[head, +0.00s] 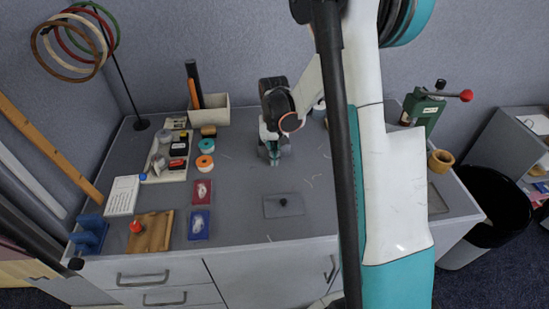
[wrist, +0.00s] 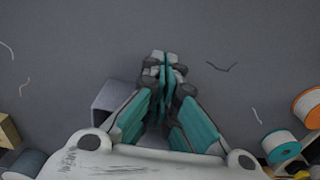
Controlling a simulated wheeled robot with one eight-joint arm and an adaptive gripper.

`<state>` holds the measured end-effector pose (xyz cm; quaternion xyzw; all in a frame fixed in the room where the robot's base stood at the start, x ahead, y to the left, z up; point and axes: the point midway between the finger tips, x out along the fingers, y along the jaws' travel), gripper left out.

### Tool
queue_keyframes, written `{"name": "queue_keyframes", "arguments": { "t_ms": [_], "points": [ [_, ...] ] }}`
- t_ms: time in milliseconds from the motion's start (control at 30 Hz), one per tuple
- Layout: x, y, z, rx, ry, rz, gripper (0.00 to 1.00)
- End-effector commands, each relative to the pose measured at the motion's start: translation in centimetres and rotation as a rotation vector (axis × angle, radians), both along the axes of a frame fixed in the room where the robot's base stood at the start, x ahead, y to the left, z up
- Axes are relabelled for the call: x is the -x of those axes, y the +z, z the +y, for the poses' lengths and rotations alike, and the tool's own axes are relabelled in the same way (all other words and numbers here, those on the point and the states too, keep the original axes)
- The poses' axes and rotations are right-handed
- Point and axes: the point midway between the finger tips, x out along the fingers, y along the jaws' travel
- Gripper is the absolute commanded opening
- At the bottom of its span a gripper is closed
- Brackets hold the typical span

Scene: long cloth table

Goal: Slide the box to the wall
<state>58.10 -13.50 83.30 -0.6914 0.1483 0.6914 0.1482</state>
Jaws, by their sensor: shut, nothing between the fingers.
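My gripper (head: 274,160) points down at the grey table top, near the middle of the table. In the wrist view its teal-padded fingers (wrist: 165,68) are together with nothing between them. A plain grey box (wrist: 112,97) shows in the wrist view just left of the fingers, partly hidden behind them; I cannot tell whether they touch it. In the head view my gripper and arm mostly cover that spot. The blue-grey wall (head: 255,45) stands behind the table's back edge.
An open beige box (head: 215,115) holding upright dark and orange items stands at the back left. An orange spool (head: 204,163) and a teal-and-white spool (head: 206,145) stand left of my gripper. A small grey plate with a dark knob (head: 284,208) lies in front. Table around the fingers is mostly clear.

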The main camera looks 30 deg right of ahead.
Motion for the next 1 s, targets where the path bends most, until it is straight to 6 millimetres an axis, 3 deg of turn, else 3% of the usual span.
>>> {"name": "queue_keyframes", "arguments": {
  "t_ms": [1000],
  "points": [
    [-5.1,0.0,-2.3,0.0,-0.001,0.0,0.0]
  ]
}}
